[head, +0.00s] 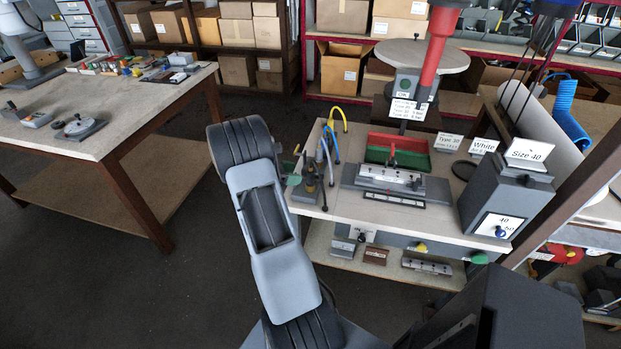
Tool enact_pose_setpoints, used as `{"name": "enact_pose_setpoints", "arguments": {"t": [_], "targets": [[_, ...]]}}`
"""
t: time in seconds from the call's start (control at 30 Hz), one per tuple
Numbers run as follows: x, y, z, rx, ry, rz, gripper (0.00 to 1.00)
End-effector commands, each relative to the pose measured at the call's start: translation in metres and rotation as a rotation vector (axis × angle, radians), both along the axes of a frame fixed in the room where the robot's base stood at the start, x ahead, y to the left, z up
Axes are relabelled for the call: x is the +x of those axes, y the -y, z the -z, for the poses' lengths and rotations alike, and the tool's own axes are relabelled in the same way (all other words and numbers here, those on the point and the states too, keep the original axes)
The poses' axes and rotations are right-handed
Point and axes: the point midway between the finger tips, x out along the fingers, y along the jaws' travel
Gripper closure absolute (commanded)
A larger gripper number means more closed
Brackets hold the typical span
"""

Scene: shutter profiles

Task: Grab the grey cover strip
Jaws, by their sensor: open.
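I cannot pick out the grey cover strip with certainty. On the workbench (340,205) at centre right, a light grey, long block with small dark knobs (391,178) sits on a darker grey base, in front of a red and green tray (378,150). A thin dark strip with pale marks (393,198) lies along the front of that base. Another long grey piece (427,265) lies on the shelf below. My arm rises from the bottom centre, left of the workbench. My gripper does not show.
A grey box with a "Size 40" sign (505,196) stands at the bench's right end. Hoses and a small fixture (312,180) stand at its left end. A red column (436,50) rises behind. Another table (100,140) with parts is at left; open floor lies between.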

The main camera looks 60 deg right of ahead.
Motion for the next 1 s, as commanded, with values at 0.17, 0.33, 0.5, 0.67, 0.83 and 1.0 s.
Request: {"name": "enact_pose_setpoints", "arguments": {"t": [0.17,0.33,0.5,0.67,0.83,1.0], "targets": [[-0.009,0.011,0.006,0.001,0.001,0.000,0.42],[-0.015,0.017,0.008,0.001,0.000,0.001,0.42],[-0.032,0.034,0.012,0.002,0.000,0.003,0.42],[-0.041,0.046,0.020,0.000,0.001,0.001,0.42],[-0.044,0.050,0.023,0.001,0.003,-0.001,0.42],[-0.044,0.050,0.023,0.001,0.003,-0.001,0.42]]}}
